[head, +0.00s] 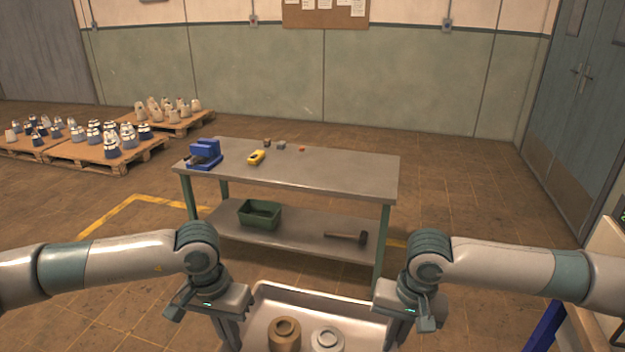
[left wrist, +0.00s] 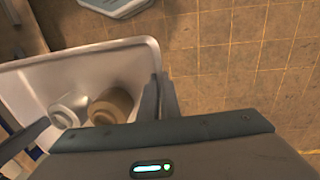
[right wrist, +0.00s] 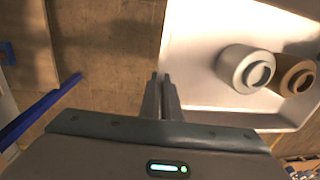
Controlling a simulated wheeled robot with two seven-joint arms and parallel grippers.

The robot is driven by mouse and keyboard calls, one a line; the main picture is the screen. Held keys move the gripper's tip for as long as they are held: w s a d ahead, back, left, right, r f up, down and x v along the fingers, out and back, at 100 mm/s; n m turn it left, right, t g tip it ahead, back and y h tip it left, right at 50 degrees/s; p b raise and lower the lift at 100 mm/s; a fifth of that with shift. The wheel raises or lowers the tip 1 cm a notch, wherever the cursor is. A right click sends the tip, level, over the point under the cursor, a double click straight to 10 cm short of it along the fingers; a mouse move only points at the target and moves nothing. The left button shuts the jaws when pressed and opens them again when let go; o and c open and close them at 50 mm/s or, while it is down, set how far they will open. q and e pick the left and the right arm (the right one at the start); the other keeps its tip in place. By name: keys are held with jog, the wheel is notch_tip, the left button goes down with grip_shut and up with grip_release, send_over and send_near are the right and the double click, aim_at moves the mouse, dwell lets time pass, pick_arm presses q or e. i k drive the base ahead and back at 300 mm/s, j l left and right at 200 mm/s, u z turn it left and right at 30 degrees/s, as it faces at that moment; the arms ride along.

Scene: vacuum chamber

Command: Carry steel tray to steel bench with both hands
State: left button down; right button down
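The steel tray (head: 320,297) is a shallow light-grey tray at the bottom of the head view, in front of me; its near part is cut off. It holds a brown ring-topped part (head: 285,333) and a whitish one (head: 327,340). My left gripper (head: 230,332) is shut on the tray's left wall, one finger on each side, as the left wrist view shows (left wrist: 160,95). My right gripper (head: 402,328) is shut likewise on the right wall, seen in the right wrist view (right wrist: 161,92). The steel bench (head: 335,177) stands ahead, beyond the tray.
On the bench top are a blue vise (head: 205,153) at the left, a yellow device (head: 257,157) and small blocks; its right half is clear. The lower shelf holds a green bin (head: 260,214) and a hammer (head: 346,237). Loaded pallets (head: 105,160) stand left.

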aim_at(314, 166)
jog(key=i, duration=3.85)
